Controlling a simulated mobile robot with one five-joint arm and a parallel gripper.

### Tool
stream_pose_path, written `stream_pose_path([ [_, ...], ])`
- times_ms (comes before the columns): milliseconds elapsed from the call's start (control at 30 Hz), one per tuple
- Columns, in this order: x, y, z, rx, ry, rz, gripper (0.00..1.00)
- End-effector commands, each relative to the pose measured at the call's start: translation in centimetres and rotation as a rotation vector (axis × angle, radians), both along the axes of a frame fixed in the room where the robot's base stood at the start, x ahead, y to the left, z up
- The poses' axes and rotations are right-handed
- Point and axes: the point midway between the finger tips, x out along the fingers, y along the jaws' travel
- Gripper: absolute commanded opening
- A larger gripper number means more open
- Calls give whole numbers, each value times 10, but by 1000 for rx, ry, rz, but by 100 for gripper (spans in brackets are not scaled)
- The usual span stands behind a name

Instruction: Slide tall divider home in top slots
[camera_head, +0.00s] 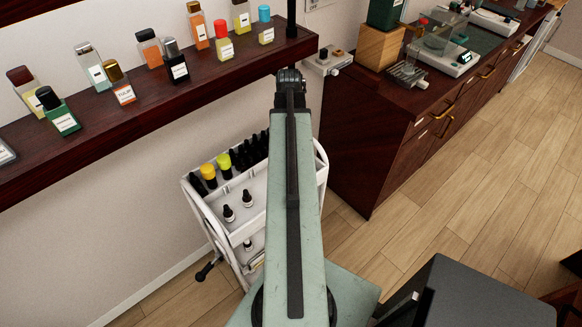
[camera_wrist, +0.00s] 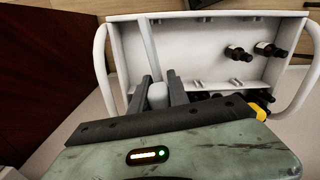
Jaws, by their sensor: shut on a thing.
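In the wrist view my gripper (camera_wrist: 159,77) is shut on a pale, thin upright piece, which looks like the tall divider (camera_wrist: 150,50). The divider runs away from the fingers across the white top tray (camera_wrist: 207,16) of the cart. Small pale notched tabs show along the tray's near edge. I cannot tell whether the divider sits in any slot. In the head view the white cart (camera_head: 192,199) stands below the shelf, and my own arm hides the gripper, the divider and the tray's right part.
Two dark bottles (camera_head: 246,197) stand in the tray's front section. A wooden shelf (camera_head: 140,108) with perfume bottles hangs above. A dark cabinet (camera_head: 360,130) stands right of the cart.

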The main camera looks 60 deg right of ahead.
Motion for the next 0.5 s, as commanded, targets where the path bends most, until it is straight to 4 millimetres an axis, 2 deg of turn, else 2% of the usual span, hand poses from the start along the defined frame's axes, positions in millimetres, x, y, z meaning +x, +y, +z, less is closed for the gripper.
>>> stream_pose_path([
  [33,0,-2,-41,0,0,-41,0],
  [133,-1,-3,-65,0,-1,-111,0],
  [300,-2,-5,-78,0,-1,-170,0],
  [500,-2,-5,-76,0,-1,-180,0],
])
